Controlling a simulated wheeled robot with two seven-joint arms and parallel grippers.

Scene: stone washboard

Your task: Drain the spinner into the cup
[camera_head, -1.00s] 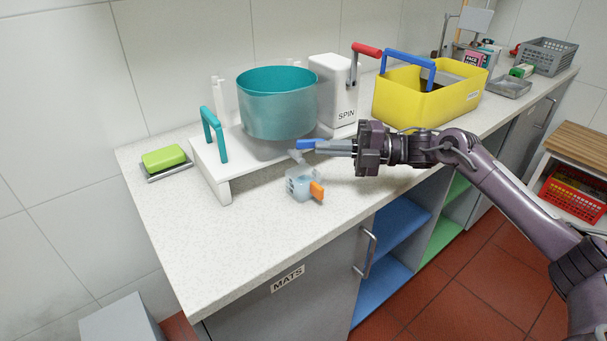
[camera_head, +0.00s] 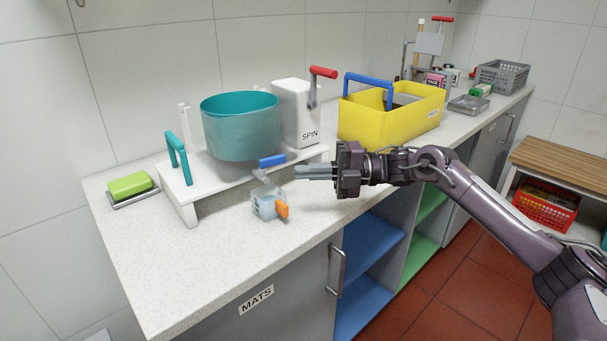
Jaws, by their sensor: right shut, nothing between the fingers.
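The spinner is a teal translucent tub (camera_head: 241,130) on a white stand (camera_head: 187,195) beside a white box marked SPIN (camera_head: 297,112). A blue tap lever (camera_head: 272,160) shows at the stand's front, above a small grey spout (camera_head: 262,178). A small translucent cup (camera_head: 264,206) with an orange handle (camera_head: 282,210) stands on the counter under the spout. I cannot tell how much liquid it holds. My right gripper (camera_head: 299,172) is shut and empty, its fingertips just right of the lever and apart from it. My left gripper is out of view.
A teal handle (camera_head: 178,158) rises at the stand's left, and a red-handled crank (camera_head: 322,73) at the SPIN box. A green soap bar (camera_head: 130,185) lies far left. A yellow bin (camera_head: 388,122) stands behind my right arm. The front-left counter (camera_head: 180,270) is clear.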

